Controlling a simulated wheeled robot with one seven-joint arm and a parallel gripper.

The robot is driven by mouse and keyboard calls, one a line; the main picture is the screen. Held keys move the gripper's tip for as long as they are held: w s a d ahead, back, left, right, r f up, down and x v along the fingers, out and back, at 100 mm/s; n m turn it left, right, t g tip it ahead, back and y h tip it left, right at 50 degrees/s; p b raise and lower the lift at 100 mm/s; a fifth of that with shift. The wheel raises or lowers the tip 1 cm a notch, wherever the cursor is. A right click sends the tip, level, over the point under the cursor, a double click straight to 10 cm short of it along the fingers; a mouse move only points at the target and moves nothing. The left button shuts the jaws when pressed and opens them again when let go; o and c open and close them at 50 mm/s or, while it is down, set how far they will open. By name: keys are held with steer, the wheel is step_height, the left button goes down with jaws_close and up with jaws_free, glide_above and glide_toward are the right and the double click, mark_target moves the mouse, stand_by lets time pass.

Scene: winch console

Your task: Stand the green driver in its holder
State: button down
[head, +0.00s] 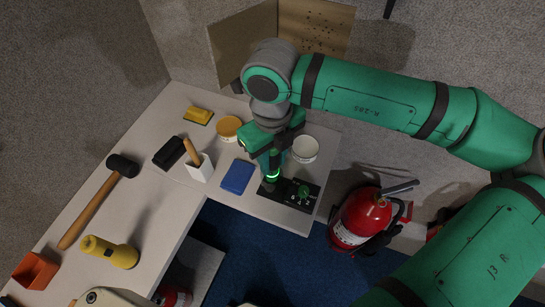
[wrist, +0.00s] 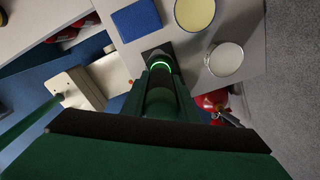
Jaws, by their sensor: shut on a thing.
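My gripper (head: 271,172) points down over the black plate (head: 298,204) near the table's right front edge. In the wrist view my gripper (wrist: 160,90) is shut on a dark cylinder with a glowing green ring at its far end, apparently the green driver (wrist: 159,104). The driver's far end is over or at the left part of the black plate, which also shows in the wrist view (wrist: 150,53). I cannot tell whether it touches or sits in the plate. A green knob-like piece (head: 304,191) and white markings are on the plate. No separate holder is clearly recognisable.
A blue pad (head: 237,177) lies just left of the plate. A white bowl (head: 305,149) and a yellow-topped round tub (head: 229,128) stand behind. A white cup with a wooden-handled tool (head: 201,170), a mallet (head: 98,200) and a yellow torch (head: 110,252) are further left.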

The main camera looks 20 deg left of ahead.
steer(key=shift+f, duration=0.15)
steer(key=shift+f, duration=0.45)
steer(key=c, duration=1.3)
jaws_free()
steer(key=shift+c, duration=0.2)
step_height(320, 180, up, 11)
steer(key=shift+f, duration=0.1)
steer(key=shift+a, duration=0.1)
